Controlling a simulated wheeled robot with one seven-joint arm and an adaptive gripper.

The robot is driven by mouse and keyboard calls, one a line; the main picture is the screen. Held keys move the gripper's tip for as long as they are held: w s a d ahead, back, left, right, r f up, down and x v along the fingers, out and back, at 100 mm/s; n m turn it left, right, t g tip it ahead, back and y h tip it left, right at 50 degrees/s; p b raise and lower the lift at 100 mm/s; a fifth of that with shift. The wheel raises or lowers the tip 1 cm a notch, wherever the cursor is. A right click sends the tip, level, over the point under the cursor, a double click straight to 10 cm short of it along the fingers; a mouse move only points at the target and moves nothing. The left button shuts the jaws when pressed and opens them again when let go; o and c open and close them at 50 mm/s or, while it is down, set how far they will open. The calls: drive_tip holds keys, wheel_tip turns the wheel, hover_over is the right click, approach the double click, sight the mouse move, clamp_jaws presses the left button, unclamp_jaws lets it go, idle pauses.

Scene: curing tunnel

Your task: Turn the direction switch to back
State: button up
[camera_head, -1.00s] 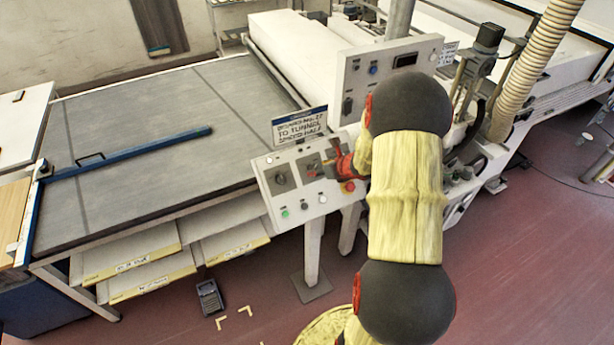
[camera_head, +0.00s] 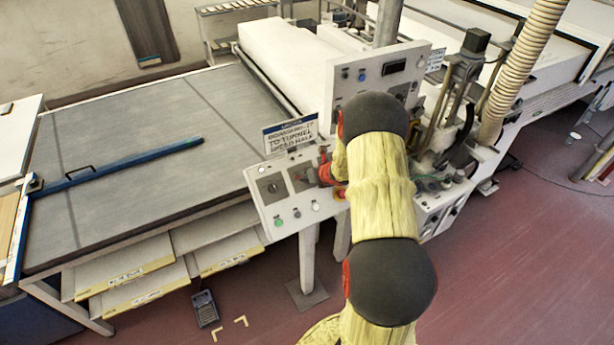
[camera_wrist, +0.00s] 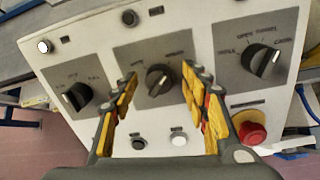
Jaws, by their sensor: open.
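The sloped white control panel (camera_head: 292,222) carries three dark rotary knobs on grey plates in the wrist view. The middle knob (camera_wrist: 158,80) appears between the fingertips of my gripper (camera_wrist: 160,76), which is open around it in the picture. I cannot tell whether either finger touches it. Its lettering is too blurred to read surely, so I cannot confirm that it is the direction switch. The left knob (camera_wrist: 76,97) and right knob (camera_wrist: 264,61) are outside the fingers. In the head view, my gripper (camera_head: 327,171) is at the panel, partly hidden by my arm.
A red mushroom button (camera_wrist: 251,132) stands just right of my right finger. Small white and dark buttons line the panel's lower edge. A sign (camera_head: 290,134) stands behind the panel. The wide grey table (camera_head: 130,150) lies left, with a blue bar (camera_head: 120,163) across it.

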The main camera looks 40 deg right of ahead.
drive_tip(key=c, duration=0.3)
drive_tip(key=c, duration=0.8)
drive_tip(key=shift+c, duration=0.3)
